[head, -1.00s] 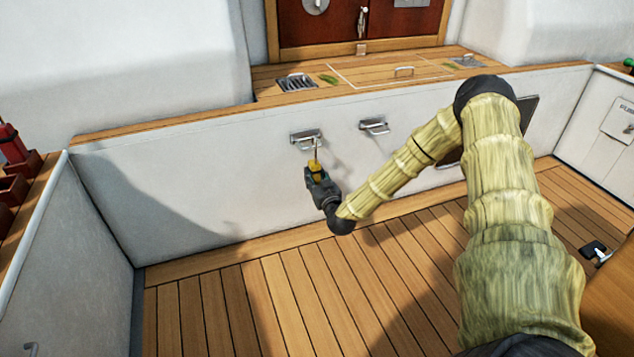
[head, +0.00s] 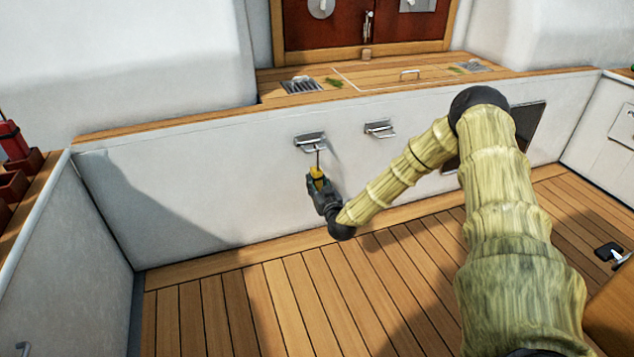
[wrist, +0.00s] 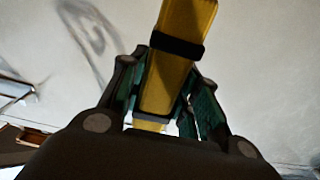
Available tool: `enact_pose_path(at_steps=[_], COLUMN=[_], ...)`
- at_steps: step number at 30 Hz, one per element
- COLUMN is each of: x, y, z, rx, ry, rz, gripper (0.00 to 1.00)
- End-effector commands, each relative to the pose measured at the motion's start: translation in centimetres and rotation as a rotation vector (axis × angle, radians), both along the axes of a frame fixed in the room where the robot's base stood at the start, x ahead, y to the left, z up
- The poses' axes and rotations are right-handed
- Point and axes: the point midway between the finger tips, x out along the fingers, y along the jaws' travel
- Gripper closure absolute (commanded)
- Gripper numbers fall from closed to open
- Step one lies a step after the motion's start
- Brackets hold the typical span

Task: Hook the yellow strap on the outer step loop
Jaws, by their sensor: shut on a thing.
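The yellow strap (head: 317,176) is in my gripper (head: 318,186), which is shut on it just in front of the white wall. In the wrist view the strap (wrist: 177,60) is a wide yellow piece with a black band, between the green-padded fingers (wrist: 165,100). A thin stem rises from it towards the left metal step loop (head: 311,142). I cannot tell whether its tip touches or hooks that loop. A second metal loop (head: 379,129) is on the wall to the right. A metal loop (wrist: 15,90) shows at the left edge of the wrist view. Which loop is outer is unclear.
The white wall (head: 220,190) stands close behind my gripper, with a wooden ledge (head: 165,122) along its top. A dark panel (head: 527,122) is at the right. Red things in a holder (head: 12,160) are at the far left.

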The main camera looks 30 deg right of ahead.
Motion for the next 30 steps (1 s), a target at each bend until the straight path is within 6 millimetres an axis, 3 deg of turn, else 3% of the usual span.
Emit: enact_pose_path(at_steps=[13, 14, 17, 18, 30], x=[0.02, 0.02, 0.01, 0.01, -0.50], y=[0.02, 0.02, 0.02, 0.02, 0.13], z=[-0.29, -0.29, -0.30, -0.31, -0.41], rx=[0.000, 0.000, 0.000, 0.000, 0.000], ry=[-0.001, -0.001, -0.001, -0.001, 0.001], rz=[0.000, 0.000, 0.000, 0.000, 0.000], gripper=[1.00, 0.65, 0.47, 0.43, 0.43])
